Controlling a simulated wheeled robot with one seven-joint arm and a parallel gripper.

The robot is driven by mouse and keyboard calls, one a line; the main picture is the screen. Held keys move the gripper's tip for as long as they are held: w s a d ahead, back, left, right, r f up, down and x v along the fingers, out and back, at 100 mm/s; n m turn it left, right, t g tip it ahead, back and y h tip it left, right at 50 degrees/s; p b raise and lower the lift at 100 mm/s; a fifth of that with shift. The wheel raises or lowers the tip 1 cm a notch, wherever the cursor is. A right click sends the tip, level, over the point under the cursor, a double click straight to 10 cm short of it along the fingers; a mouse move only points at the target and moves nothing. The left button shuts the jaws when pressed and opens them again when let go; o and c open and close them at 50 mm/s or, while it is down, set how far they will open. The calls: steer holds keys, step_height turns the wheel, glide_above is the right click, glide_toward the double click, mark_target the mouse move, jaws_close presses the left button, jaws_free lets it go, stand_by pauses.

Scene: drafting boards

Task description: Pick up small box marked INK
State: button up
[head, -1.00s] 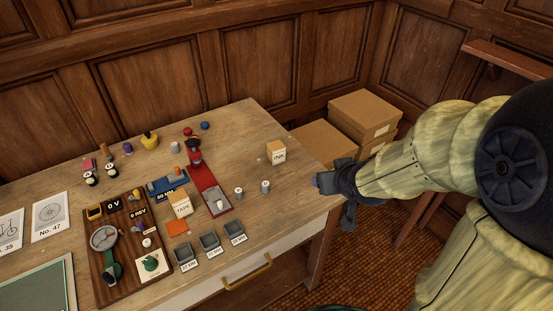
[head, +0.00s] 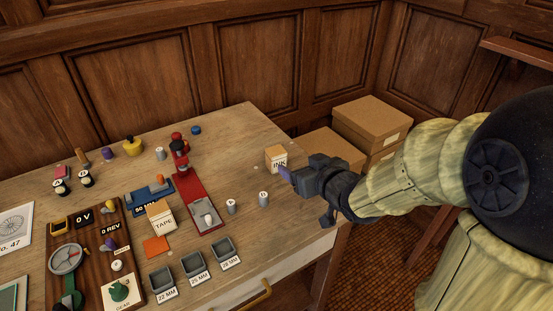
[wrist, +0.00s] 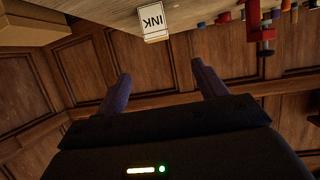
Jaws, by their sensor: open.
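The small box marked INK (head: 276,158) stands upright near the right end of the wooden table (head: 230,130). It is white with a tan top. My gripper (head: 287,173) is at the table's right edge, close to the front right of the box and apart from it. In the wrist view the INK box (wrist: 152,21) appears upside down at the top centre, beyond the two fingertips. There my gripper (wrist: 160,78) has its fingers spread, with nothing between them.
A box marked TAPE (head: 161,220), a red tool with a long base (head: 194,190) and small grey cylinders (head: 263,199) stand left of the INK box. Grey trays (head: 194,264) line the front. Cardboard boxes (head: 372,120) are stacked behind the table's right end.

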mark_target(279, 154)
steer(key=shift+w+a+r+p, duration=0.1)
steer(key=shift+r+p, duration=0.05)
steer(key=shift+p, duration=0.25)
steer(key=p+x, duration=0.3)
steer(key=x, duration=0.1)
steer(key=p+x, duration=0.2)
steer(key=x, duration=0.2)
steer(key=p+x, duration=0.3)
steer(key=x, duration=0.1)
steer(key=shift+f+p, duration=0.3)
steer(key=shift+d+f+x, duration=0.1)
steer(key=shift+f+x, duration=0.05)
steer(key=shift+x, duration=0.65)
steer(key=shift+d+f+x, duration=0.1)
steer(key=shift+f+x, duration=0.05)
steer(key=shift+x, duration=0.65)
steer(key=shift+d+f+x, duration=0.1)
steer(key=shift+f+x, duration=0.05)
steer(key=shift+x, duration=0.7)
steer(key=c, duration=1.1)
